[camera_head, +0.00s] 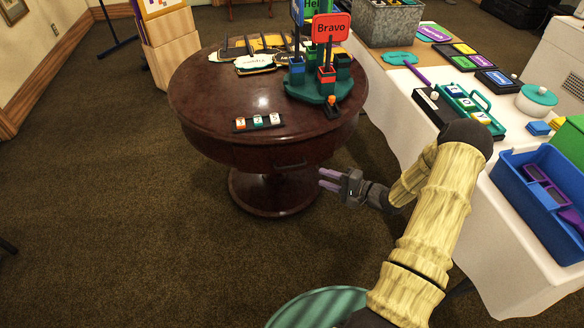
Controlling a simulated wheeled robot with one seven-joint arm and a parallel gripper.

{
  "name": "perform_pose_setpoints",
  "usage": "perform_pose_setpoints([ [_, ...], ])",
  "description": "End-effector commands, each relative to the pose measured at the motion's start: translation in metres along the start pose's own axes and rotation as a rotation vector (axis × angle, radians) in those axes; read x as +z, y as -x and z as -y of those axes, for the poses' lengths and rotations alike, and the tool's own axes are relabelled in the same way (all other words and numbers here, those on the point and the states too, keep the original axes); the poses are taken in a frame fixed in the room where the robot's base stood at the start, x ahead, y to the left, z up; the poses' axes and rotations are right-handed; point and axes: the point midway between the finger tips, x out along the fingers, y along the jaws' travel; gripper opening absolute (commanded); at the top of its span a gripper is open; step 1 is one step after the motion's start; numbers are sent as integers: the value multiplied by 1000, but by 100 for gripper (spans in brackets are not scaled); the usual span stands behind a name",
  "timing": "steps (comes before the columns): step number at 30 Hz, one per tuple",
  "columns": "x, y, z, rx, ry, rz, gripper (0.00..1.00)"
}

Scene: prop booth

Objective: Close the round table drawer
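The round table (215,110) is dark, glossy red-brown wood on a thick pedestal, left of centre in the head view. On its apron, on the side toward me, a small dark handle (291,164) marks the drawer front. No clear gap shows around the drawer, so I cannot tell how far it stands out. My gripper (328,180) is just right of and below the handle, beside the pedestal. Its two purple fingers point left and are apart, with nothing between them. It appears not to touch the table.
On the round table stand a teal sign holder (318,92) with a red "Bravo" sign (331,28), and a small tile rack (257,122). A white-clothed table (508,215) with a blue bin (540,205) is on the right. Carpet (130,220) is clear at left.

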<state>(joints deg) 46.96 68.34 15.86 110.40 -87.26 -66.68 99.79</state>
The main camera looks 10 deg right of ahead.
Motion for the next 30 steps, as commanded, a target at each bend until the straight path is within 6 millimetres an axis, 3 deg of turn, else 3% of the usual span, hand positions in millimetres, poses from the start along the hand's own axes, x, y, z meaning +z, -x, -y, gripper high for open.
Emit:
perform_pose_setpoints([
  [19,0,-114,-1,1,2,2,32],
  [24,0,-131,-1,1,1,0,32],
  [30,0,-134,0,2,1,-1,32],
])
